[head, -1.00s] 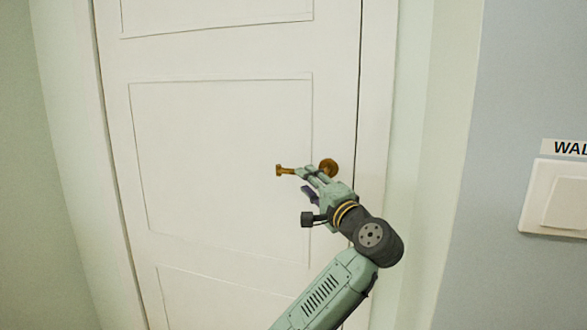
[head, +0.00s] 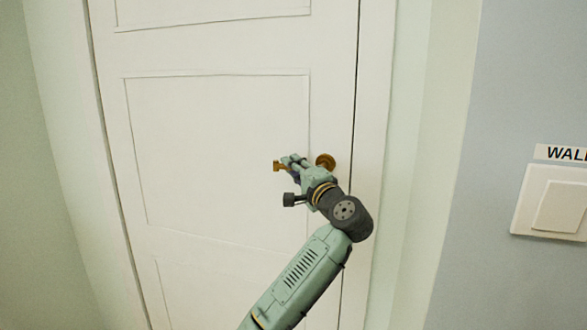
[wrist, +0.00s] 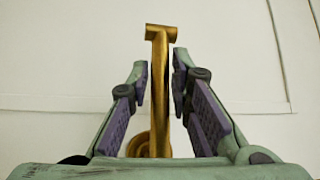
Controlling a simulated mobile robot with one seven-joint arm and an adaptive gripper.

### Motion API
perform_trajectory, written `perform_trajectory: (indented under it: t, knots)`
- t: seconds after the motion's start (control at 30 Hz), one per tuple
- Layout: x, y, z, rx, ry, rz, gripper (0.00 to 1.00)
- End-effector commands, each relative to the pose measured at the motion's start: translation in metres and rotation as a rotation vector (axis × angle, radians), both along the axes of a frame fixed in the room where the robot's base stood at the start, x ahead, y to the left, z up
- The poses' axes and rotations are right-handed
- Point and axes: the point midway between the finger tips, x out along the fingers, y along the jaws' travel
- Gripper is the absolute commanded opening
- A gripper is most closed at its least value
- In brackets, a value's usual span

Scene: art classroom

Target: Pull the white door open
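The white door (head: 215,150) is panelled and looks shut in its frame, with a thin dark gap along its right edge. Its brass lever handle (head: 278,166) points left from a round brass rose (head: 325,161). My gripper (head: 290,163) is at the lever, and its fingers hide the lever's middle. In the wrist view, the handle (wrist: 160,70) runs between my two fingers (wrist: 160,78), its flat end beyond the fingertips. The fingers are partly closed around it, with a narrow gap visible on each side. The rose is partly hidden low between the fingers.
A white door frame (head: 375,130) stands right of the door. Farther right, a white wall switch (head: 560,205) with a label above it is on the blue-grey wall. A pale green wall (head: 35,200) is at the left.

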Motion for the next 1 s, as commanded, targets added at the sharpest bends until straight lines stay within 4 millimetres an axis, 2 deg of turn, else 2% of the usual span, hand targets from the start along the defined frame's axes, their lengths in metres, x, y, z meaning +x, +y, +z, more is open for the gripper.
perform_trajectory:
  t: [0.23, 1.0]
  knots:
    - [-0.0002, -0.0001, 0.0000, 0.000, 0.000, 0.000, 0.00]
    - [-0.0001, -0.0007, -0.0004, -0.014, 0.004, -0.001, 0.00]
